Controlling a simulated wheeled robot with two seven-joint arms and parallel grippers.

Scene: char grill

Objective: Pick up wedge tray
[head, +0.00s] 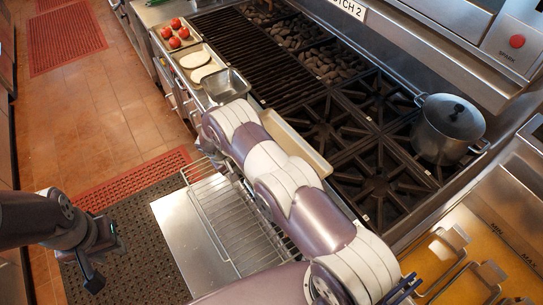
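No tray here can be surely told as the wedge tray. A long pale tray (312,157) lies along the front of the range, partly hidden behind my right arm, so its contents do not show. A square metal pan (227,86) sits just beyond that arm and looks empty. My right arm reaches over the counter edge and bends down near the pan. Its gripper is mostly hidden behind the arm. My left gripper (108,262) is at the lower left over the dark floor mat, apart from the trays, its fingers spread and empty.
A tray of red tomatoes (177,44) and a tray with pale flat pieces (206,72) line the counter. A lidded pot (447,128) stands on the burners (375,180). A wire rack (232,225) juts out below the counter.

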